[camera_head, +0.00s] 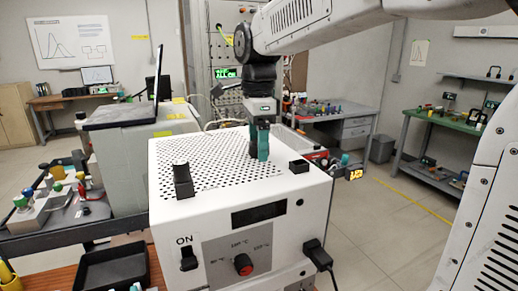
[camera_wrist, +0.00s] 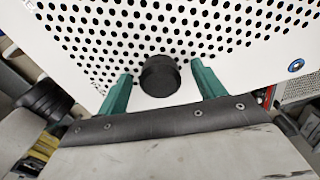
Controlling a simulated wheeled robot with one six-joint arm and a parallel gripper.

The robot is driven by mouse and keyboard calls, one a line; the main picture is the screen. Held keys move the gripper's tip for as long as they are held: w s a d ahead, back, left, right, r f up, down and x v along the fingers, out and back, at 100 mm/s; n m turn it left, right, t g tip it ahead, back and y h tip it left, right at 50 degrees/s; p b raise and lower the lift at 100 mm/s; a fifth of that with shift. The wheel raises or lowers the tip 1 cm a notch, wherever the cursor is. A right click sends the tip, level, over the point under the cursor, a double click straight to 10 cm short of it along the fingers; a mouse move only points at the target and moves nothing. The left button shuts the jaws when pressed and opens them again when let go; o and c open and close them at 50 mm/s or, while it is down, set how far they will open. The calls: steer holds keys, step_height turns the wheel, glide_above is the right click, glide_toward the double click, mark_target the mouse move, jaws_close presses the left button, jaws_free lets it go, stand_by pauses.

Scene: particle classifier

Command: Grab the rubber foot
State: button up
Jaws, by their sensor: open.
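The rubber foot (camera_wrist: 160,75) is a short black round cylinder on the white perforated top, in the middle of the wrist view. My gripper (camera_head: 259,156) has green fingers and points down over the top of the white box (camera_head: 230,180). In the wrist view its two fingers stand apart, one on each side of the foot, with visible gaps and no clear contact. The foot does not show clearly in the head view; my gripper may hide it. The height of the fingertips over the surface is hard to tell.
On the box top are an upright black part (camera_head: 183,181) at left and a small black block (camera_head: 299,166) at right. The front has a switch, a red knob (camera_head: 243,264) and a plugged cable. A dark tray (camera_head: 112,268) lies at lower left. A laptop (camera_head: 135,108) stands behind.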

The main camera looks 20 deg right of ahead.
steer(key=c, duration=1.1)
